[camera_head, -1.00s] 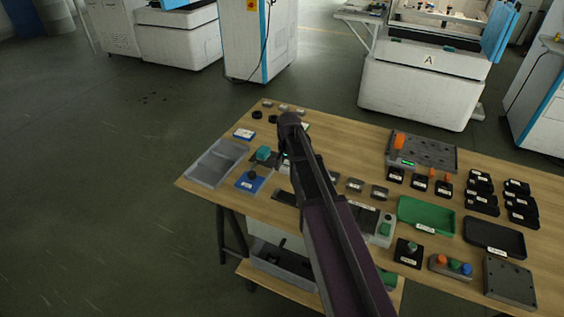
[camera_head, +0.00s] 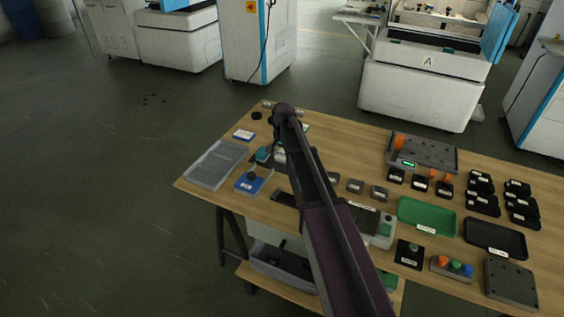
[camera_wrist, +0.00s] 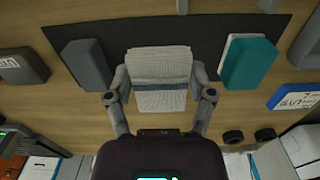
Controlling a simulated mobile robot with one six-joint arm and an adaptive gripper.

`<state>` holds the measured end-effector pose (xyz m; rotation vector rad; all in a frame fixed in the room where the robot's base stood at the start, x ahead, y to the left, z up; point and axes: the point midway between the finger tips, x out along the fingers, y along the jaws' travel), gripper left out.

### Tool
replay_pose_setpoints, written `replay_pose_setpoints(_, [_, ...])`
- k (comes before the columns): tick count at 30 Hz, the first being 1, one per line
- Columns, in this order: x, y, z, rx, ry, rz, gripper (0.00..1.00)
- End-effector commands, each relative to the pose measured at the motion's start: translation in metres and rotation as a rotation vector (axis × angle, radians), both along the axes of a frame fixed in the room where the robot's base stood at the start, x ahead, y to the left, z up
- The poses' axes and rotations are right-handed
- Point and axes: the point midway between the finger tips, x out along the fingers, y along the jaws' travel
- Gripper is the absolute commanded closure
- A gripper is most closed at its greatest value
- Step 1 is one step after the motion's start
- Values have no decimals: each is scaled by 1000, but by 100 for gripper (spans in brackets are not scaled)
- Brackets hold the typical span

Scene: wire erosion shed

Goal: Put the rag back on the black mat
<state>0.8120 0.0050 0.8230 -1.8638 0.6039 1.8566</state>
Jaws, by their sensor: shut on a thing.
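The rag (camera_wrist: 160,66) is a pale grey-white folded cloth with a blue stripe, seen in the wrist view. My gripper (camera_wrist: 160,88) is shut on it, one finger at each side. The black mat (camera_wrist: 212,38) lies behind the rag in the wrist view, on the wooden table. The rag overlaps the mat in the picture; whether it touches the mat I cannot tell. In the head view my arm hides the rag and most of the mat.
On the mat, a teal block (camera_wrist: 250,64) on a white pad is right of the rag and a dark grey block (camera_wrist: 87,65) left. A blue-and-white box (camera_wrist: 297,95) lies off the mat. A grey bin (camera_head: 214,164) stands at the table's left end.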

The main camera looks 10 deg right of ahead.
Motion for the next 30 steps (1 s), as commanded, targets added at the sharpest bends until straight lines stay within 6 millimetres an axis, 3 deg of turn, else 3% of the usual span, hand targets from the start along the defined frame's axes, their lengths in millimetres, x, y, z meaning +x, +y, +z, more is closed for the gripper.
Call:
replay_pose_setpoints(3, [11, 0, -4, 0, 0, 0, 68])
replay_pose_setpoints(15, [9, 1, -35, 0, 0, 1, 68])
replay_pose_setpoints(30, [9, 1, -38, 0, 0, 1, 68])
